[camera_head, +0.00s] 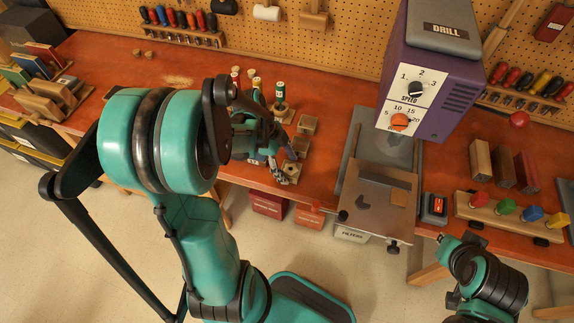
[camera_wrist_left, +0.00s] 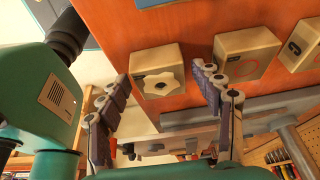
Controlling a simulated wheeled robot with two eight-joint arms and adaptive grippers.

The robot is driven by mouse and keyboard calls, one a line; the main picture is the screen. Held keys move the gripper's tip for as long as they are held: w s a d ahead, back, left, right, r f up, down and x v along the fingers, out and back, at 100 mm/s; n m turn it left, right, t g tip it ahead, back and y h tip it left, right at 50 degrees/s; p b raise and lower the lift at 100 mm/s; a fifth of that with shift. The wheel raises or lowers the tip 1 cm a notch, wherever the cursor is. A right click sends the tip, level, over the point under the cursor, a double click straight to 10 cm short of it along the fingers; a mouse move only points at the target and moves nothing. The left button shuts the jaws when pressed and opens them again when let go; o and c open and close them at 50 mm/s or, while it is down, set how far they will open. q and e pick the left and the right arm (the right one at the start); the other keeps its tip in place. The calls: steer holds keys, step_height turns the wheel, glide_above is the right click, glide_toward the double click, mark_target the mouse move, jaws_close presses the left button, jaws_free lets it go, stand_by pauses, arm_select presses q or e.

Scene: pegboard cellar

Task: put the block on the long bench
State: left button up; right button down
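The long bench (camera_head: 335,91) has an orange-red top and runs along the pegboard wall. A small wooden block with a pale star-shaped mark (camera_head: 291,172) is at its front edge; the block also shows in the left wrist view (camera_wrist_left: 157,72). My left gripper (camera_head: 282,164) is at this block. In the left wrist view its fingers (camera_wrist_left: 161,80) are spread, one on each side of the block; I cannot tell whether they touch it. Two more marked wooden blocks (camera_head: 300,147) (camera_head: 307,124) sit behind it.
A rack of coloured knobs (camera_head: 510,212) is at the right. Red boxes (camera_head: 268,204) sit below the bench edge. The bench left of the gripper is partly clear.

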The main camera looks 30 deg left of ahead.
arm_select(q)
steer(key=shift+r, duration=0.25)
steer(key=p+v, duration=0.4)
steer(key=v, duration=0.8)
steer(key=s+d+r+n+t+y, duration=0.2)
steer(key=d+n+t, duration=0.1)
steer(key=d+n, duration=0.3)
steer(key=s+d+r+n+t+y, duration=0.2)
steer(key=d+n, duration=0.4)
steer(key=n, duration=0.3)
steer(key=shift+d+t, duration=0.35)
steer(key=shift+t, duration=0.25)
steer(key=shift+w, duration=0.1)
step_height(320, 180, down, 6)
steer(key=b, duration=0.6)
steer(key=shift+f, duration=0.25)
